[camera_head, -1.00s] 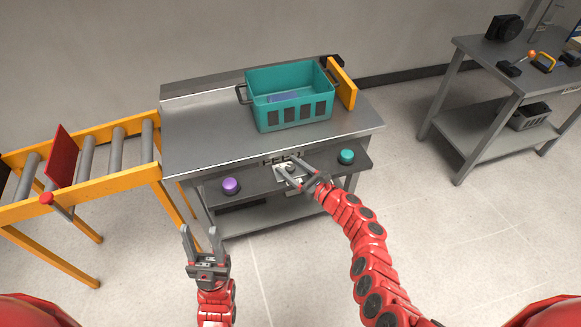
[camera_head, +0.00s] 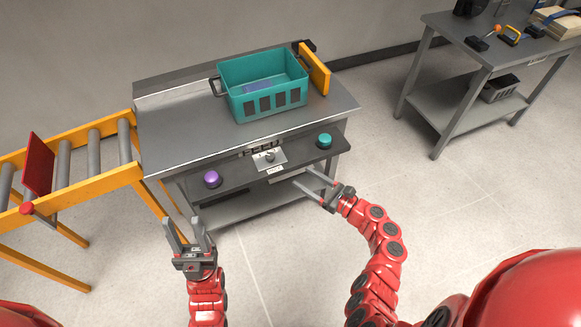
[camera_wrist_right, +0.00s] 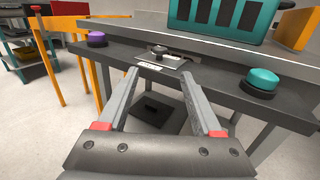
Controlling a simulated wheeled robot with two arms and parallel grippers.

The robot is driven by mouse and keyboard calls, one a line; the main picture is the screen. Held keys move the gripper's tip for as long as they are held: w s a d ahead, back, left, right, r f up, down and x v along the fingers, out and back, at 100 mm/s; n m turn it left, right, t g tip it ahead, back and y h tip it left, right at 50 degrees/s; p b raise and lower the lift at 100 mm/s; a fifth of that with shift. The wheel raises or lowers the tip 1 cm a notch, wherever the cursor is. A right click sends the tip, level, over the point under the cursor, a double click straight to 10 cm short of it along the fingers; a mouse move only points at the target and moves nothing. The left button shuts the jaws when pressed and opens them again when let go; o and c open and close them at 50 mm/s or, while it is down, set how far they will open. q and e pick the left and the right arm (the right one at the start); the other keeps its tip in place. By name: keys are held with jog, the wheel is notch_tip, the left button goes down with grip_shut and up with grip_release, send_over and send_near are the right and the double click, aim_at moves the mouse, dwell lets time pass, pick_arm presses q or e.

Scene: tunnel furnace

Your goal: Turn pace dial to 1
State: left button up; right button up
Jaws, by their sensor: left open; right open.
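The pace dial (camera_head: 269,156) is a small dark knob on a light plate at the front of the grey table, between a purple button (camera_head: 212,179) and a teal button (camera_head: 324,141). Its markings are too small to read. In the right wrist view the dial (camera_wrist_right: 159,50) shows beyond the fingertips, uncovered. My right gripper (camera_head: 308,181) is open and empty, in front of and below the control shelf, right of the dial and apart from it. My left gripper (camera_head: 184,226) is open and empty, low in front of the table's left side.
A teal crate (camera_head: 234,101) stands on the grey table (camera_head: 180,130), beside a yellow board (camera_head: 315,70). A yellow roller conveyor (camera_head: 110,185) with a red paddle (camera_head: 38,163) adjoins on the left. A workbench (camera_head: 445,60) with tools stands at the right. Floor in front is clear.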

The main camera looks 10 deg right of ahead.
jog(key=shift+v, duration=1.45)
